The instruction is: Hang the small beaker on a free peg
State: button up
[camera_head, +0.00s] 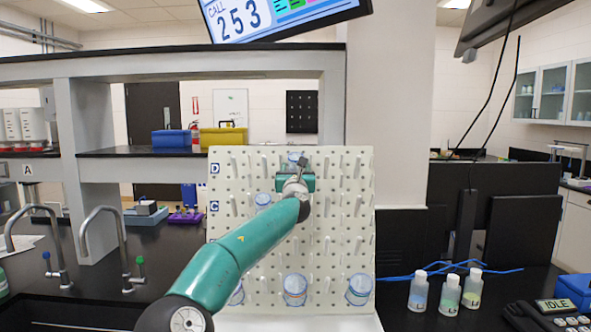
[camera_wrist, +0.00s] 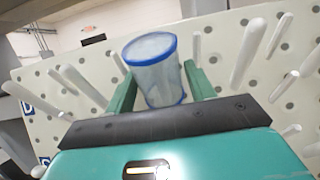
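The small beaker (camera_wrist: 155,72) is clear with blue rims. In the wrist view it sits between the two green fingers of my gripper (camera_wrist: 160,85), which appear shut on its sides. In the head view only its blue-rimmed top (camera_head: 294,157) shows above my gripper (camera_head: 296,180), in front of the upper middle of the white pegboard (camera_head: 345,215). White pegs (camera_wrist: 248,52) stick out on both sides of the beaker in the wrist view. I cannot tell whether a peg is inside or touching the beaker. My arm hides part of the board's middle and lower left.
Another beaker (camera_head: 263,200) hangs left of my gripper. Larger beakers (camera_head: 294,288) (camera_head: 359,289) hang along the bottom row. Several upper and right pegs (camera_head: 357,167) look bare. Capped bottles (camera_head: 447,294) stand right of the board; taps (camera_head: 122,250) are left.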

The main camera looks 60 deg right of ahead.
jog(key=shift+o, duration=0.9)
jog(key=shift+r, duration=0.1)
jog(key=shift+a, duration=0.15)
jog(key=shift+s+a, duration=0.15)
jog(key=shift+a, duration=0.15)
jog(key=v, duration=1.3)
jog(key=shift+f, duration=0.2)
jog(key=shift+d, duration=0.1)
